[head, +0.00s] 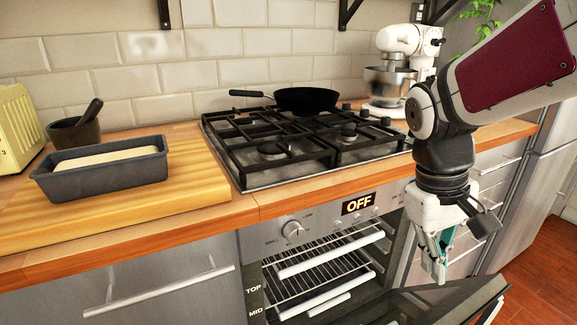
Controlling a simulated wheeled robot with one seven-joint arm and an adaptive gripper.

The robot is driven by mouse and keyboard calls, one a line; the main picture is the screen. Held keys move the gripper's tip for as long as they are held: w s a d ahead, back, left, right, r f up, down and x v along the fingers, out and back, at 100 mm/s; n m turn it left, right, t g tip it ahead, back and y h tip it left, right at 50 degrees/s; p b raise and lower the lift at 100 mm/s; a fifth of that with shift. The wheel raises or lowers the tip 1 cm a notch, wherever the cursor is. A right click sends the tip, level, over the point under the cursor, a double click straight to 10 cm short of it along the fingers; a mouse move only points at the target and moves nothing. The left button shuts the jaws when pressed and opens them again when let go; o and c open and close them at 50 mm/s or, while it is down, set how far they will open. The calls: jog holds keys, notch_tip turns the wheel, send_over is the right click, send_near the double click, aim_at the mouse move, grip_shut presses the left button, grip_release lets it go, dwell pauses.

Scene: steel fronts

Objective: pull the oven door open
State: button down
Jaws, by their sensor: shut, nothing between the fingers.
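The oven (320,265) is under the hob, with its racks and inside showing. Its door (425,308) is swung down and outward at the bottom of the head view, well away from the oven front. The picture's lower edge cuts off part of the door, and its handle cannot be made out. My gripper (440,272) points down at the right, in front of the oven's right side and above the door. Its fingers are shut and empty. I cannot tell whether the fingertips touch the door's inner face.
The wooden counter (110,235) holds a loaf tin (100,178) on a board (200,190). A frying pan (305,98) sits on the hob (265,155). A stand mixer (400,65) stands at the back. Drawers flank the oven, and bare floor (545,265) shows at the right.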

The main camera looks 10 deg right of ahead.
jog(key=w+d+n+p, duration=0.1)
jog(key=w+d+p, duration=0.6)
jog(key=w+p, duration=0.1)
jog(key=n+y+p, duration=0.2)
jog(key=p, duration=0.6)
send_over(450, 304)
jog(key=w, duration=0.2)
jog(key=f, duration=1.7)
jog(key=shift+s+a+f, duration=0.15)
jog(key=shift+a+f, duration=0.05)
jog(key=shift+f, duration=0.15)
jog(key=shift+s+d+f, duration=0.15)
jog(key=shift+s+f, duration=0.25)
jog(key=shift+s, duration=0.05)
